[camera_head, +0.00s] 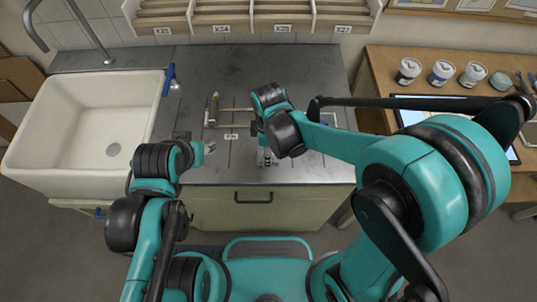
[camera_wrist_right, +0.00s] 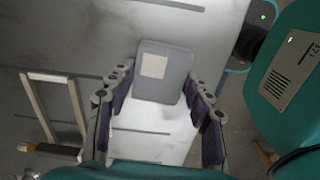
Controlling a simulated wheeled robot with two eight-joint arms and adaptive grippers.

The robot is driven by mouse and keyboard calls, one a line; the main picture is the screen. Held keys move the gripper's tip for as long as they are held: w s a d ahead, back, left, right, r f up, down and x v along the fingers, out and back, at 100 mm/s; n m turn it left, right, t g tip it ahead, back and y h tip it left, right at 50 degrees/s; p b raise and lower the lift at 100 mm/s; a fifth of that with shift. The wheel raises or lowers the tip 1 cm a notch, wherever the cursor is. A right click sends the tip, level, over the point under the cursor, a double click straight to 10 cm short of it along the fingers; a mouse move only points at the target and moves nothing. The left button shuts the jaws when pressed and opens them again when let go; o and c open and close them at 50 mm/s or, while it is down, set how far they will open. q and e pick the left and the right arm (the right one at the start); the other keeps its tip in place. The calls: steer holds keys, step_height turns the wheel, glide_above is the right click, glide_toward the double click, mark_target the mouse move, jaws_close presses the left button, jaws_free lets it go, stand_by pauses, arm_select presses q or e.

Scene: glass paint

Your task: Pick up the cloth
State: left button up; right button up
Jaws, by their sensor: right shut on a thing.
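A flat grey piece with rounded corners and a pale square patch, which looks like the folded cloth (camera_wrist_right: 163,86), sits between the fingers of my right gripper (camera_wrist_right: 160,84) in the right wrist view. In the head view my right gripper (camera_head: 265,157) points down over the front part of the dark counter (camera_head: 205,75), and the cloth cannot be made out there. My left gripper (camera_head: 209,147) is over the counter's left front, apart from the cloth. Its fingers are too small to judge.
A wooden frame (camera_head: 232,125) lies on the counter left of my right gripper; it also shows in the right wrist view (camera_wrist_right: 30,104). A white sink (camera_head: 55,125) is at the left. Several paint jars (camera_head: 442,72) stand on the wooden table (camera_head: 387,65) at the right.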

steer(key=shift+r, duration=0.1)
steer(key=shift+r+p, duration=0.35)
steer(key=shift+r, duration=0.25)
step_height(320, 180, up, 3)
steer(key=shift+p, duration=0.65)
steer(key=s+d+r+p, duration=0.3)
steer(key=s+d+r, duration=0.3)
steer(key=s+d, duration=0.1)
steer(key=shift+s+d+r+p, duration=0.3)
steer(key=shift+s+d, duration=0.1)
steer(key=shift+s, duration=0.5)
